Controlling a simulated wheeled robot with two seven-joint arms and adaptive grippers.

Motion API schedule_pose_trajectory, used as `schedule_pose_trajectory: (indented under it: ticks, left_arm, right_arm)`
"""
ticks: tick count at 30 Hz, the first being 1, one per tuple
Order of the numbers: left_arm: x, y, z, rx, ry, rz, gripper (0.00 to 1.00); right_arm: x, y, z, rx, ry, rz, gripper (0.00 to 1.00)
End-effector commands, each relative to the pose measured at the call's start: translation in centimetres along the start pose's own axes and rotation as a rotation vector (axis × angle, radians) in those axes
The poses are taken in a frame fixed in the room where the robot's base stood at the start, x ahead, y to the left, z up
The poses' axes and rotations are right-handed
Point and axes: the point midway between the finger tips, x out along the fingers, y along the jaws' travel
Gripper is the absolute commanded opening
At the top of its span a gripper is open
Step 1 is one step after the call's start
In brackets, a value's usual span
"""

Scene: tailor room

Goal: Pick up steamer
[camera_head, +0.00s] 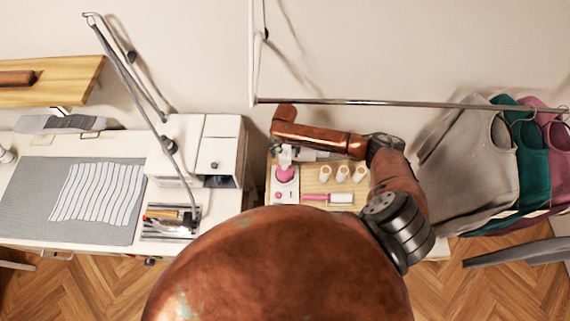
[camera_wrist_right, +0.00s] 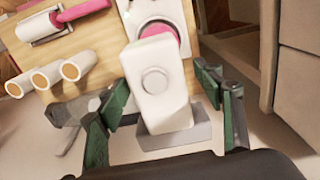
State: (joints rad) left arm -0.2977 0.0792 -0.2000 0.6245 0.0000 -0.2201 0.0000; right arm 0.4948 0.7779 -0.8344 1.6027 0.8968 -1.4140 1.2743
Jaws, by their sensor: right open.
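The steamer, white with a pink base part, stands at the left end of the wooden-topped stand in the head view (camera_head: 286,172). In the right wrist view its white upper body (camera_wrist_right: 155,82) with a round button fills the middle, with pink behind it. My right gripper (camera_head: 297,153) is over the back of the stand at the steamer. In the wrist view its green-padded fingers (camera_wrist_right: 163,92) are spread on either side of the white body, with a visible gap at the right finger. Contact at the left finger is unclear. My left gripper is out of view.
Several cream thread cones (camera_head: 343,174) and a pink-handled lint roller (camera_head: 328,198) lie right of the steamer. A white cabinet (camera_head: 222,150) stands close left. A metal clothes rail (camera_head: 360,103) crosses above the stand; vests (camera_head: 470,150) hang at right.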

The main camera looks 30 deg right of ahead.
Motion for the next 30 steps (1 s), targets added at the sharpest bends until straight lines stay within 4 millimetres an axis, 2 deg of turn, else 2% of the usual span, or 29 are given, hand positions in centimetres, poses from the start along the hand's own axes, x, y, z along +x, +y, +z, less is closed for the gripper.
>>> schedule_pose_trajectory:
  ticks: [4, 30]
  left_arm:
    - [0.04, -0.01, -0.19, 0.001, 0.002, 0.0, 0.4]
    - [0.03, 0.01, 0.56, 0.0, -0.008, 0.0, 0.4]
  right_arm:
    - [0.0, 0.05, -0.02, 0.001, 0.0, 0.0, 0.61]
    - [-0.05, 0.05, -0.05, 0.001, 0.001, 0.0, 0.01]
